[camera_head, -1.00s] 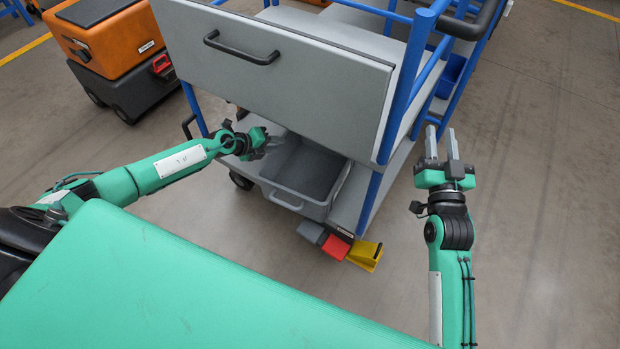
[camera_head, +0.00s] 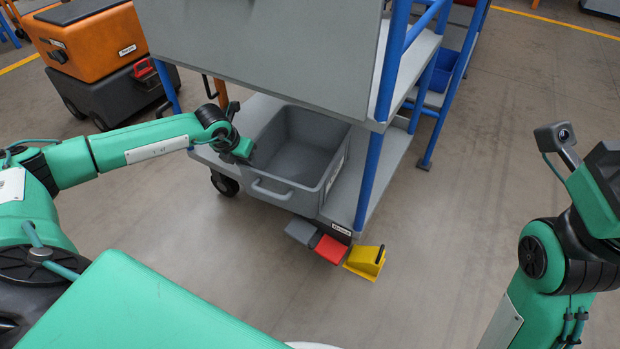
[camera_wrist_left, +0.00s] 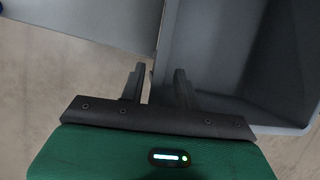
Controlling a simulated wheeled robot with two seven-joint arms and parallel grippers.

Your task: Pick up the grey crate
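The grey crate (camera_head: 309,202) stands open and empty on the low grey deck of the cart, with a handle on its front wall. My left gripper (camera_head: 246,156) is at the crate's left rim; its fingertips are mostly hidden in the head view. In the left wrist view the two fingers (camera_wrist_left: 158,75) stand apart. One is over the inside of the crate (camera_wrist_left: 240,50) and one outside, with the rim between them and gaps showing. My right arm is at the right edge of the head view, its fingers out of frame.
A grey panel (camera_head: 270,50) on blue posts hangs above the crate's rear. Red (camera_head: 331,249) and yellow (camera_head: 367,261) pedals sit at the cart's front corner. An orange and black machine (camera_head: 95,50) stands at back left. Floor at right is clear.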

